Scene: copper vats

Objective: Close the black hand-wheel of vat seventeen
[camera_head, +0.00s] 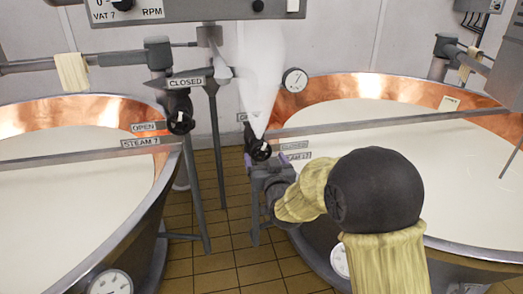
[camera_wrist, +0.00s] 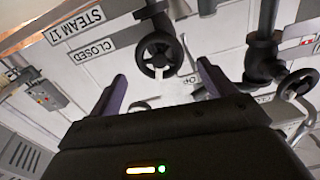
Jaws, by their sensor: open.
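The black hand-wheel (camera_head: 261,150) of vat seventeen sits on a pipe at the left rim of the right-hand vat (camera_head: 400,118). In the wrist view the hand-wheel (camera_wrist: 160,55) shows face-on beside upside-down labels STEAM 17 (camera_wrist: 78,26) and CLOSED (camera_wrist: 92,54). My gripper (camera_head: 262,163) is right at the wheel in the head view, partly hidden by my wrist. In the wrist view my gripper (camera_wrist: 163,80) is open, its two purple fingers apart, with the wheel framed between and just beyond their tips. I cannot tell whether they touch it.
A white steam plume (camera_head: 261,70) rises above the wheel. Another black hand-wheel (camera_head: 180,118), with OPEN and CLOSED labels, belongs to the left vat (camera_head: 75,215), marked STEAM 7. A round gauge (camera_head: 294,79) stands behind. Tiled floor (camera_head: 225,235) shows between the vats.

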